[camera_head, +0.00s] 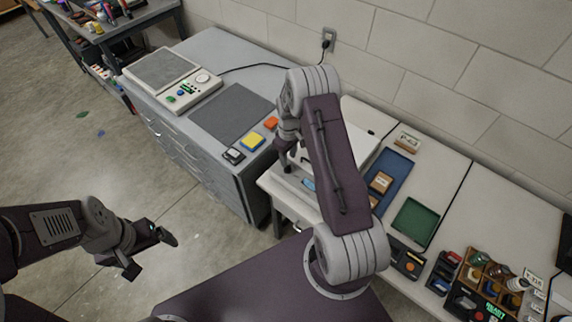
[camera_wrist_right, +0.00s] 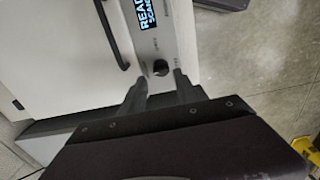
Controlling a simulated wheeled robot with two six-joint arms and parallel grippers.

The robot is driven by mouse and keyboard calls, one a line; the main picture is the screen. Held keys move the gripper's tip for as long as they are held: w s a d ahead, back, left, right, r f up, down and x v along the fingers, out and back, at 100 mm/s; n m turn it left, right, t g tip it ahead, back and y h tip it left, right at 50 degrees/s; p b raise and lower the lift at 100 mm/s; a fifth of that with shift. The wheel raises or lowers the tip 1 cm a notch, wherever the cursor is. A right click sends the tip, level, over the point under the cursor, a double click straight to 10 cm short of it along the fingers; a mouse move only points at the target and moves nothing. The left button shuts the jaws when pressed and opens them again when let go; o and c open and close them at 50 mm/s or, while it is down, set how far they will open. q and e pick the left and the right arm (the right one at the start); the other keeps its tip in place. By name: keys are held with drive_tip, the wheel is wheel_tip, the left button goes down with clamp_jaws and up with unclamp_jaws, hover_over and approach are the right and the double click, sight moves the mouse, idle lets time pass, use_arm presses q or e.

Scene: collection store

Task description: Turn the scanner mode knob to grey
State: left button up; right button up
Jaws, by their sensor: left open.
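The scanner (camera_wrist_right: 75,60) is a pale box with a black handle and a lit display (camera_wrist_right: 148,12) in the right wrist view. Its black round mode knob (camera_wrist_right: 160,68) sits on the front strip among small labels I cannot read; its setting is unclear. My right gripper (camera_wrist_right: 160,80) is open, with one finger on each side of the knob in the picture; I see no clear contact. In the head view my right arm partly hides the scanner (camera_head: 358,142), and my right gripper (camera_head: 287,152) is at its left front. My left gripper (camera_head: 150,253) is open and empty above the floor.
A grey cabinet (camera_head: 187,170) on the left carries a control panel device (camera_head: 190,92), a dark mat (camera_head: 231,112) and small coloured blocks. On the right bench are a blue tray (camera_head: 398,168), a green tray (camera_head: 415,221) and several small items. Floor at left is mostly clear.

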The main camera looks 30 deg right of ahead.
sight(287, 168)
wheel_tip(287, 168, down, 6)
drive_tip(key=shift+w+a+r+p, duration=0.1)
drive_tip(key=shift+a+r+p, duration=0.1)
drive_tip(key=shift+p, duration=0.25)
drive_tip(key=shift+d+f, duration=0.2)
drive_tip(key=shift+a, duration=0.2)
drive_tip(key=shift+c, duration=1.3)
drive_tip(key=c, duration=0.6)
clamp_jaws()
